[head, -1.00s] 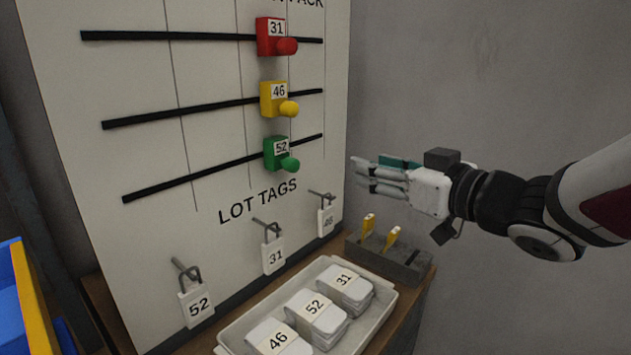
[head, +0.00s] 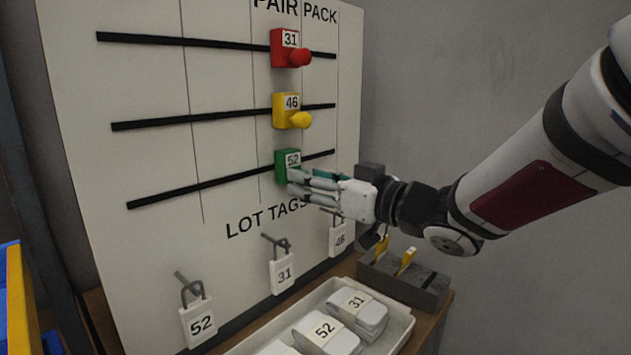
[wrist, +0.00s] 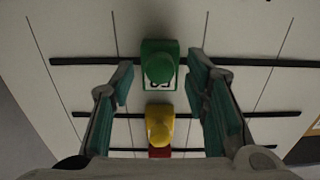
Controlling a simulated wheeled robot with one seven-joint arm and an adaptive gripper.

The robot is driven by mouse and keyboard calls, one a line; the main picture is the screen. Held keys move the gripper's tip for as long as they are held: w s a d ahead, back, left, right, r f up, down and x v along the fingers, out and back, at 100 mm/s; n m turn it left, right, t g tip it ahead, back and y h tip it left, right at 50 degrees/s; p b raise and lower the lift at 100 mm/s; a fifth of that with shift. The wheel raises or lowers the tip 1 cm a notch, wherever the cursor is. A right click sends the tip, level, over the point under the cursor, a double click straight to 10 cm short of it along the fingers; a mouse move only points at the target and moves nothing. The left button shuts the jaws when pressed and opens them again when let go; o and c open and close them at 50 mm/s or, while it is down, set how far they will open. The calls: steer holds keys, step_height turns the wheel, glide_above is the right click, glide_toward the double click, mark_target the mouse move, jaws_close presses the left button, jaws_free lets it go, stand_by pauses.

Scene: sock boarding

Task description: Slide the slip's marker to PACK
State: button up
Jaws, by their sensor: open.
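The green marker 52 (head: 286,167) sits on the lowest black rail of the white board (head: 80,120), in the PAIR column. The yellow marker 46 (head: 286,112) and red marker 31 (head: 285,50) sit on the rails above in the same column. The PACK column is just to their right. My gripper (head: 300,184) is open at the green marker, its fingers hiding the marker's knob in the head view. In the wrist view the green marker (wrist: 160,62) lies between and beyond my fingertips (wrist: 163,78), with clear gaps on both sides. I cannot see a slip marked as such.
Padlock tags 52 (head: 199,322), 31 (head: 283,275) and 46 (head: 340,238) hang below the rails. A white tray (head: 400,335) with banded stacks and a grey block (head: 425,288) with yellow pieces stand below on the wooden surface.

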steer(key=shift+x, duration=1.3)
steer(key=shift+c, duration=0.4)
jaws_close()
steer(key=w+d+p, duration=0.1)
steer(key=w+d, duration=0.1)
steer(key=w, duration=0.1)
steer(key=w+d+p, duration=0.1)
steer(key=w+d, duration=0.1)
steer(key=w, duration=0.1)
steer(key=w+d+p, duration=0.1)
steer(key=w+d, duration=0.2)
steer(key=shift+r+p, duration=0.1)
steer(key=shift+p, duration=0.25)
steer(key=shift+d, duration=0.1)
steer(key=shift+o, duration=0.4)
jaws_free()
steer(key=shift+w, duration=0.1)
steer(key=shift+d, duration=0.15)
steer(key=v, duration=1.1)
steer(key=shift+s+d, duration=0.2)
steer(key=shift+s, duration=0.25)
